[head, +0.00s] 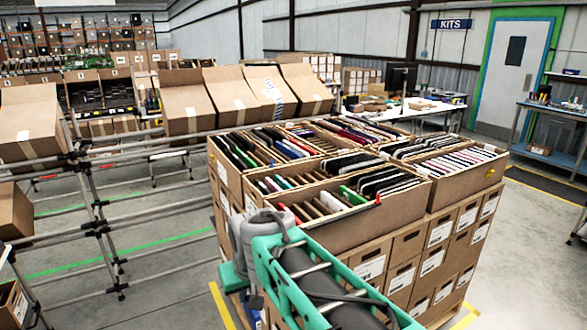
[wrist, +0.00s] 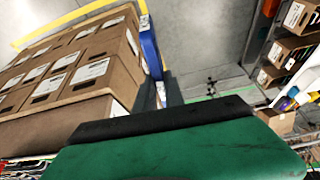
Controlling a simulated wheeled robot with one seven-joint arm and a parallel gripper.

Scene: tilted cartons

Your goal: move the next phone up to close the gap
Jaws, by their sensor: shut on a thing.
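In the wrist view my gripper (wrist: 161,88) has dark fingers closed on a thin blue slab, seen nearly edge-on, which looks like a phone (wrist: 149,46). The green gripper body with a black edge fills the lower part of that view. The slab appears beside the carton stack. A front open carton (head: 392,218) holds leaning phones and brown dividers, with a green phone (head: 352,195) and dark phones (head: 388,182). I cannot make out which space is the gap.
More open cartons of phones stand behind, including a right one (head: 478,178). Below is a stack of labelled closed cartons (head: 404,245), also in the wrist view (wrist: 82,62). A pipe rack (head: 95,215) with tilted cartons (head: 188,100) stands at left. Floor between is clear.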

